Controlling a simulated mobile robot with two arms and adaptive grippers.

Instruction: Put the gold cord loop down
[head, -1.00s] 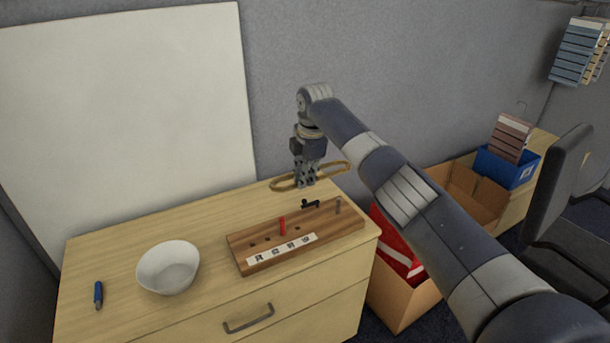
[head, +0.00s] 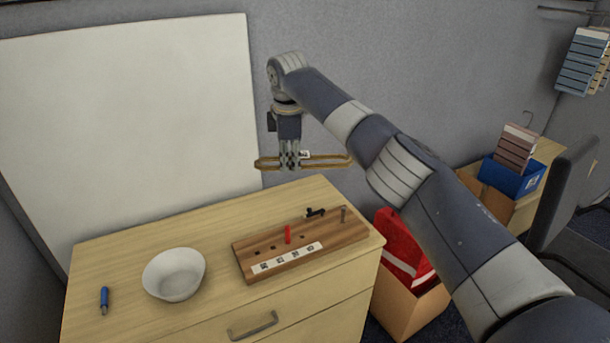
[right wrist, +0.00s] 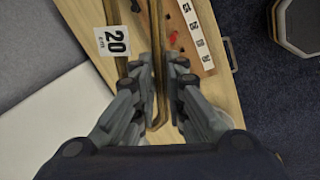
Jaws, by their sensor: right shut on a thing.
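The gold cord loop (head: 326,156) is held in the air above the back part of the wooden cabinet top (head: 215,222). My right gripper (head: 290,166) points down and is shut on it, with the loop sticking out on both sides. In the right wrist view the loop (right wrist: 155,62) runs between the fingertips (right wrist: 158,68). My left gripper is not in view.
A wooden peg board (head: 345,236) with a red peg (head: 288,234) and a black piece (head: 315,212) lies on the cabinet top. A white bowl (head: 174,274) and a blue pen (head: 104,299) are to its left. The back left of the top is bare.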

